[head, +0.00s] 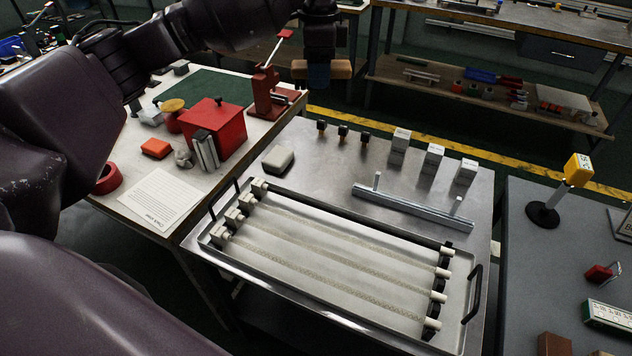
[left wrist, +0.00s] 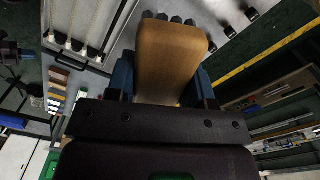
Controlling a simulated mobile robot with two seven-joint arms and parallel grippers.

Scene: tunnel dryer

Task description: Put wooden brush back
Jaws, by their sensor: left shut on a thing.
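The wooden brush shows as an orange-brown block (head: 341,69) at the top middle of the head view, above the far edge of the steel table. My left gripper (head: 318,74) is shut on it, with wood sticking out on both sides of the fingers. In the left wrist view the brush (left wrist: 168,58) is a tan wooden block between the blue fingers of my left gripper (left wrist: 165,85). Its bristle side is not clear. My right gripper is not in view.
The steel table (head: 322,170) holds a tray (head: 207,247) of long tubes, a metal bar (head: 412,208), a pale block (head: 278,160), small black-topped pieces (head: 343,132) and white boxes (head: 434,155). A wooden bench (head: 225,175) with a red box (head: 213,125) stands left. A grey table (head: 530,260) stands right.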

